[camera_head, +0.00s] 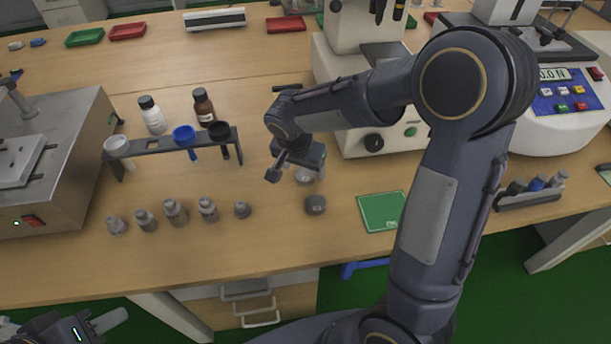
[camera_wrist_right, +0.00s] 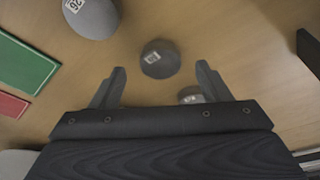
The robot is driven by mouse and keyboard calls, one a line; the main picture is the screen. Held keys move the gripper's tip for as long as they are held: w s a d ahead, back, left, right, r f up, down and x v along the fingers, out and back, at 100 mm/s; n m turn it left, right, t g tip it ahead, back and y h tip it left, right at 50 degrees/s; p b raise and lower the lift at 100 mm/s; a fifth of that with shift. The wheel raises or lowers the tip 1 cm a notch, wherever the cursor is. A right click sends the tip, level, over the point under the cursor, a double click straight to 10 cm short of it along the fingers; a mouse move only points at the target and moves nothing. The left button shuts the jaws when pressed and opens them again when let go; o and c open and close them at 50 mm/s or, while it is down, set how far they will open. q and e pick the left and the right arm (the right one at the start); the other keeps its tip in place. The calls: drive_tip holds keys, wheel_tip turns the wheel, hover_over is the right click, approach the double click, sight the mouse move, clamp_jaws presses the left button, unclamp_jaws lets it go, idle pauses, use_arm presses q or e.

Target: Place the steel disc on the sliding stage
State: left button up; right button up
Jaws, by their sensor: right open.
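A dark grey disc (camera_wrist_right: 160,58) with a small label lies on the table between and beyond my right fingertips in the wrist view. It seems to be the small disc (camera_head: 304,176) just below the gripper in the head view. My right gripper (camera_head: 295,169) is open and empty above it. A second small labelled disc (camera_wrist_right: 190,95) is partly hidden by the gripper body. I cannot tell for certain which is steel. The likely sliding stage is the pale plate (camera_head: 20,160) on the metal box at far left. My left gripper (camera_head: 106,321) is only partly visible at bottom left.
A labelled grey weight (camera_head: 316,204) stands in front, beside a green mat (camera_head: 382,211). Several weights (camera_head: 175,212) form a row leftward. A rack (camera_head: 165,146) with cups and two bottles stand behind. White machines (camera_head: 375,140) stand behind and right.

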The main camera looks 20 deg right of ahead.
sight(305, 176)
drive_tip(key=shift+x, duration=1.25)
drive_tip(key=c, duration=1.1)
drive_tip(key=shift+r, duration=0.1)
drive_tip(key=shift+c, duration=1.2)
drive_tip(key=shift+r, duration=0.1)
